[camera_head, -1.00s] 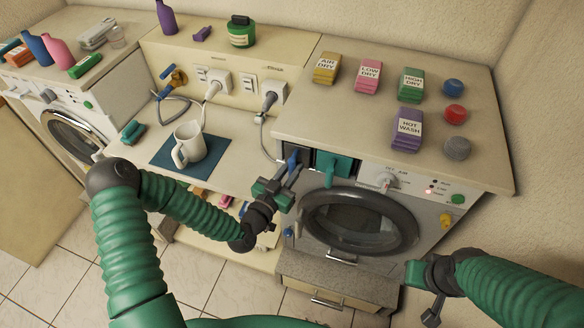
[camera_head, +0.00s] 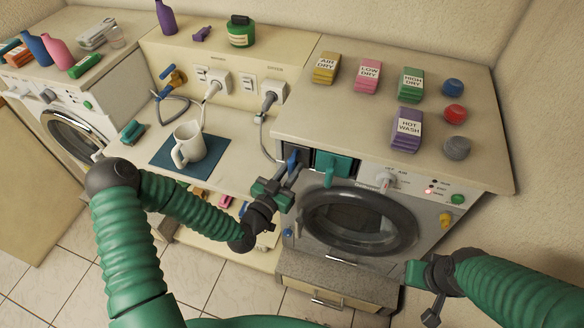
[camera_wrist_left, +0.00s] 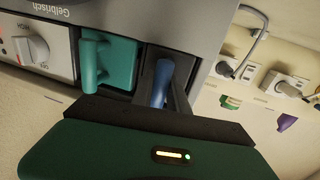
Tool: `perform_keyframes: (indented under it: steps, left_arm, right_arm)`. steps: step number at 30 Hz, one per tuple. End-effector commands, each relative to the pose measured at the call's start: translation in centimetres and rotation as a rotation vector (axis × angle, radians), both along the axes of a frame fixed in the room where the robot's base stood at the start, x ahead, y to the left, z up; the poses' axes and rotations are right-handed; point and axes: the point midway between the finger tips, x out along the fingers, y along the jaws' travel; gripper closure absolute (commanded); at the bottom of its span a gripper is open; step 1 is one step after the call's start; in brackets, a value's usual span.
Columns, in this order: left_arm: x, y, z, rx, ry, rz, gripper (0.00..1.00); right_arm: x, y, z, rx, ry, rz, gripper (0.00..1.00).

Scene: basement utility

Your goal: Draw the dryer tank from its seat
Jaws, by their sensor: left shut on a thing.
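The dryer (camera_head: 360,215) has two compartments side by side at the upper left of its front. One holds a teal front with a teal handle (camera_head: 329,175), also in the left wrist view (camera_wrist_left: 92,62). Beside it is a dark slot with a blue handle (camera_head: 293,158), which the left wrist view shows close up (camera_wrist_left: 162,82). I cannot tell for certain which is the tank. My left gripper (camera_head: 287,180) is at the dark slot, shut on the blue handle; its fingers partly hide it. My right gripper (camera_head: 433,313) hangs low at the right, away from the dryer front; its jaws are unclear.
The dryer knob (camera_head: 386,183) and round door (camera_head: 358,222) lie close by. Labelled blocks and round caps stand on the dryer top (camera_head: 300,110). A white pitcher (camera_head: 189,145) stands on a blue mat to the left. Plugs and cords hang behind.

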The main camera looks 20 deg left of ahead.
Motion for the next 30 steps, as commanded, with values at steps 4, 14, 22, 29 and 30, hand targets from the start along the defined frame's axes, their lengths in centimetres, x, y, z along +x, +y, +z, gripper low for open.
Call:
perform_keyframes:
  steps: [4,14,22,29,30]
  left_arm:
    - [-0.7,0.1,0.2,0.001,-0.005,0.001,1.00]
    - [-2.3,0.1,0.2,0.000,-0.004,0.000,1.00]
    - [-3.6,0.1,0.1,0.001,-0.002,0.000,1.00]
    - [-4.6,0.2,0.1,-0.001,-0.003,-0.001,1.00]
    - [-4.8,0.2,0.1,0.000,-0.002,-0.001,1.00]
  right_arm:
    - [0.0,0.0,0.1,0.000,0.000,0.000,0.64]
    - [0.0,0.0,0.1,0.000,0.000,0.000,0.64]
    - [0.0,0.0,0.1,0.000,0.000,0.000,0.64]
    - [0.0,0.0,0.0,0.000,0.000,0.000,0.64]
    - [0.0,0.0,0.0,0.000,0.000,0.000,0.64]
